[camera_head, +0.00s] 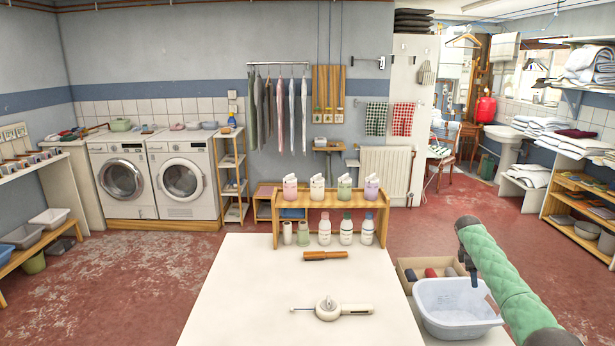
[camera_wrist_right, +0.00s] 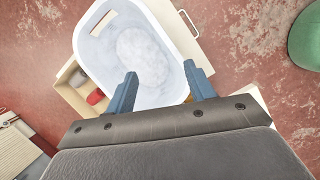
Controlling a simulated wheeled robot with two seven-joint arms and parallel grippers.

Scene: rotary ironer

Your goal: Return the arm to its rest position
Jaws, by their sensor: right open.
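My right arm comes in from the lower right in a green padded sleeve. Its gripper (camera_head: 473,280) points down above a white plastic tub (camera_head: 440,298) at the right of the table. In the right wrist view the two blue fingers of this gripper (camera_wrist_right: 161,69) stand wide apart with nothing between them. The tub (camera_wrist_right: 172,30) lies beyond and below them, with something pale and greyish in its bottom. My left gripper is not in view.
A box (camera_head: 408,265) with dark and red items stands behind the tub. Red floor is open on the left.

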